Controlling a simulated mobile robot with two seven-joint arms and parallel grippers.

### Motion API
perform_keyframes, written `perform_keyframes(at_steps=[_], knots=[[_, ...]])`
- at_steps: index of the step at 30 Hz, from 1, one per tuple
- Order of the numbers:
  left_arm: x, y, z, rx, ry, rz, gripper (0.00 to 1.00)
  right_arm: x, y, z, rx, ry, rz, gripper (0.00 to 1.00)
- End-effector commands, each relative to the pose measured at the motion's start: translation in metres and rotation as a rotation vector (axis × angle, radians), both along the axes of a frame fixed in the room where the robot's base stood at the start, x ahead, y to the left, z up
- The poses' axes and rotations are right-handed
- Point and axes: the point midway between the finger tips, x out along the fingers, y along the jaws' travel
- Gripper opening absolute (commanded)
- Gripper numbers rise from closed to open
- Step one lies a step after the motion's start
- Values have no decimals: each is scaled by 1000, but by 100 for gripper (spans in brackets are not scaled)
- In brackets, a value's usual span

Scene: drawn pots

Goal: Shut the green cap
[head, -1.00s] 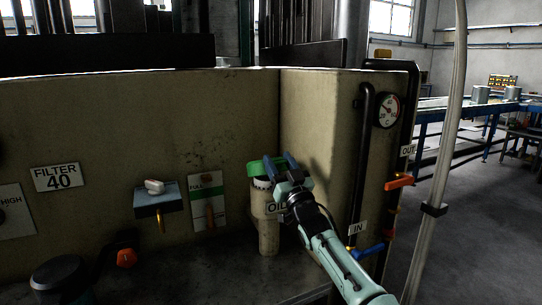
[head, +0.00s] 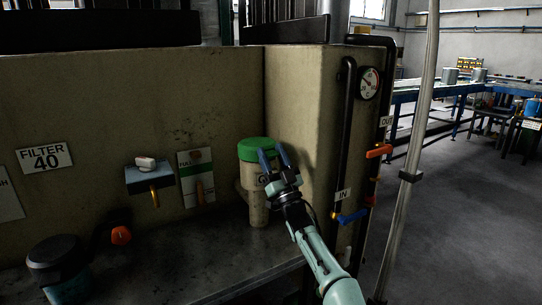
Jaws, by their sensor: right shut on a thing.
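The green cap (head: 256,146) sits on top of the beige oil filler neck (head: 258,209), against the back wall near the corner. The cap looks about level, and no gap shows below it from here. My right gripper (head: 273,153) is shut on the green cap at its right front side, with a dark blue finger on each side of its grip. The gripper and wrist hide part of the neck and most of its label. My left gripper is not in view.
A blue box with a white knob (head: 149,174) and a level plate (head: 197,178) are on the wall to the left. A dark-lidded jar (head: 56,259) stands front left. A black pipe (head: 344,135) with a blue-handled valve (head: 352,217) and a gauge (head: 369,83) are at the right.

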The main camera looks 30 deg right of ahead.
Motion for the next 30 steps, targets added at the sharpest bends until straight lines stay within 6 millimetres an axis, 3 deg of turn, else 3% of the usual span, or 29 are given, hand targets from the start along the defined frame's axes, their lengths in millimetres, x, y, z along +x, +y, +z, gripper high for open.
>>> perform_keyframes(at_steps=[1,10,11,12,13,30], knots=[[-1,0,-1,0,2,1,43,8,0,-15,1,35,-1,0],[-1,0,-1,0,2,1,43,8,0,-15,-1,36,-2,0],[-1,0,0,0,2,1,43,8,0,-15,-1,36,-2,56],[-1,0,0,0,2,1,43,8,0,-15,-1,36,-2,69],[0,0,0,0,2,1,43,8,0,-15,-1,35,-1,72],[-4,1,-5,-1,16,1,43,3,1,-16,4,29,4,72]])
